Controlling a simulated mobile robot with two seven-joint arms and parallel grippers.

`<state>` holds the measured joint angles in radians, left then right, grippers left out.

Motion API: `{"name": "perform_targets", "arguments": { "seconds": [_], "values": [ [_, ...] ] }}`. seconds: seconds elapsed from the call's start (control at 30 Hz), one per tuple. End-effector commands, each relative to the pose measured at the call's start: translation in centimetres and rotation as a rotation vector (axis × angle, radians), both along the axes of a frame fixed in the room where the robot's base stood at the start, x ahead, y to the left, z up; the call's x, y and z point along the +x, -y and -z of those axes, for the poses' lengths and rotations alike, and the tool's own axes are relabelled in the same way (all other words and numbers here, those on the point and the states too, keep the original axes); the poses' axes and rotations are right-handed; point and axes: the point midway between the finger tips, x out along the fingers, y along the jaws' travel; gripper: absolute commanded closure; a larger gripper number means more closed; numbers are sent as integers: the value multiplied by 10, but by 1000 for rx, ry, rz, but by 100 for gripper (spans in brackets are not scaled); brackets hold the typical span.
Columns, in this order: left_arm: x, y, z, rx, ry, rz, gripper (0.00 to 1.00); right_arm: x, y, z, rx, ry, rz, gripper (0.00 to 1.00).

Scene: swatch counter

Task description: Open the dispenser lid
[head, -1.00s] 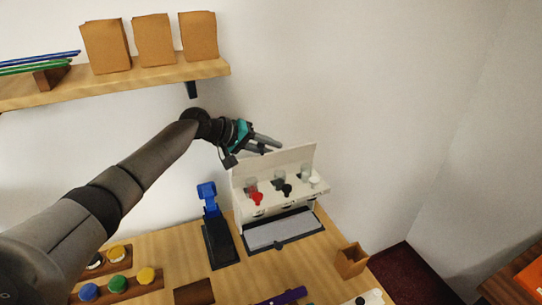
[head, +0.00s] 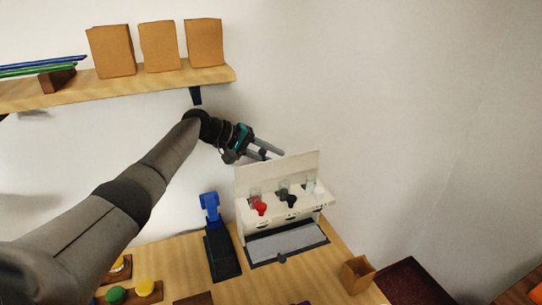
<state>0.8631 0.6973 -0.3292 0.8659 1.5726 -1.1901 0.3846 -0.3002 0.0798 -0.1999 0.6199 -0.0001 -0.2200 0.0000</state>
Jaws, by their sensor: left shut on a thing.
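The white dispenser (head: 282,226) stands on the wooden counter against the wall. Its lid (head: 300,168) is a flat white panel that stands upright along the back, so the lid is open. In front of the lid are clear cups and red, black and white parts. My left gripper (head: 272,154) is at the lid's top edge, shut on the lid. Its fingertips are partly hidden there. My right gripper is not in view.
A grey tray (head: 285,242) lies in front of the dispenser. A shelf (head: 130,84) with brown bags (head: 160,46) hangs above my left arm.

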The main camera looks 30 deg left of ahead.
Motion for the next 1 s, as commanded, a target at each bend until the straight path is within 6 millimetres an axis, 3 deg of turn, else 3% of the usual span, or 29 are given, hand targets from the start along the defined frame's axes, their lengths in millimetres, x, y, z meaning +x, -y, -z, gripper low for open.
{"name": "perform_targets", "arguments": {
  "seconds": [0.03,0.13,0.17,0.4,0.77,1.0],
  "values": [
    [-4,5,9,0,-22,13,100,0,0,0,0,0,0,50],
    [-4,5,9,0,-22,13,100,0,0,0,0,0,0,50],
    [-4,5,9,0,-22,13,71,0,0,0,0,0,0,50],
    [-2,3,6,2,-15,9,44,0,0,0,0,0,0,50],
    [-5,-2,0,1,-6,5,44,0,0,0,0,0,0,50],
    [-29,-28,-23,4,-6,4,44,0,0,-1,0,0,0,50]
  ]
}}
